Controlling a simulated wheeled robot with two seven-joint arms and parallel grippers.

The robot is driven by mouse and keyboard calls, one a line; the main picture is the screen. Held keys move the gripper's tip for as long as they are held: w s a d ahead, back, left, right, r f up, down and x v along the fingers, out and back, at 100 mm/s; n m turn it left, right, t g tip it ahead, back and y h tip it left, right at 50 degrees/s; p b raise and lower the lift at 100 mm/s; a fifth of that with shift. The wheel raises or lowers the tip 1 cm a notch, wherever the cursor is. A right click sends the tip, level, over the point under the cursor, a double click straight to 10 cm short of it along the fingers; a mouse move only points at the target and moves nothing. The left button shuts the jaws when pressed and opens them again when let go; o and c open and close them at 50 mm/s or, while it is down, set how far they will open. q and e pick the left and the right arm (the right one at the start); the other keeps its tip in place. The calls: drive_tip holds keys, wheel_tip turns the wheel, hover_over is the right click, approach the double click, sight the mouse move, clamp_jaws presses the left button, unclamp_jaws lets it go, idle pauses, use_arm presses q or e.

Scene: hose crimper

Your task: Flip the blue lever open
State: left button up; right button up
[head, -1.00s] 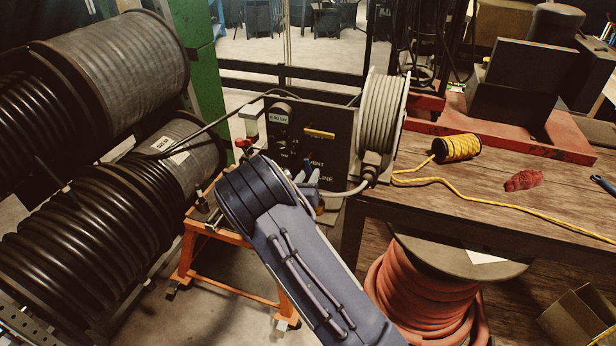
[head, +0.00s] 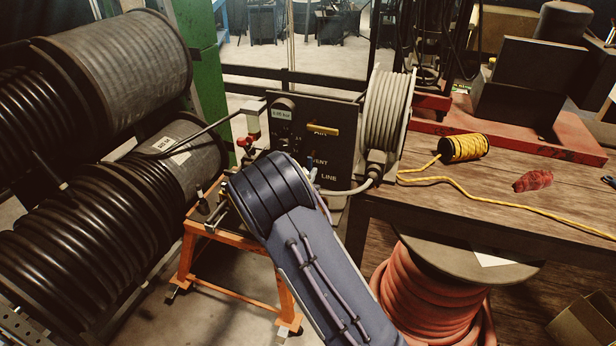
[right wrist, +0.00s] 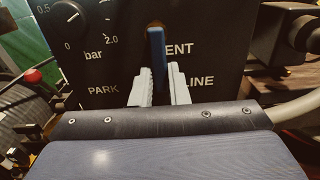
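The blue lever (right wrist: 156,48) stands upright on the black control panel (right wrist: 110,60), at the VENT label between PARK and LINE. My right gripper (right wrist: 160,78) is open in the right wrist view. Its two pale fingers stand apart, one on each side of the lever's lower end in the picture; I cannot tell whether they touch it. In the head view my right arm covers the lower left of the panel (head: 340,152) and hides most of the gripper and lever. My left gripper is in neither view.
A yellow handle (head: 324,130) sits higher on the panel, and a hose reel (head: 388,110) stands at its right. An orange stand (head: 230,238) is below. Large black hose drums (head: 95,225) fill the left. A wooden table (head: 470,205) with a yellow rope spool (head: 463,148) is right.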

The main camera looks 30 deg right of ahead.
drive_tip(key=o, duration=0.4)
drive_tip(key=shift+o, duration=0.2)
drive_tip(key=b+v, duration=0.1)
drive_tip(key=v, duration=0.5)
drive_tip(key=shift+s+a, duration=0.2)
drive_tip(key=shift+a, duration=0.15)
drive_tip(key=shift+s+a, duration=0.35)
drive_tip(key=shift+s, duration=0.05)
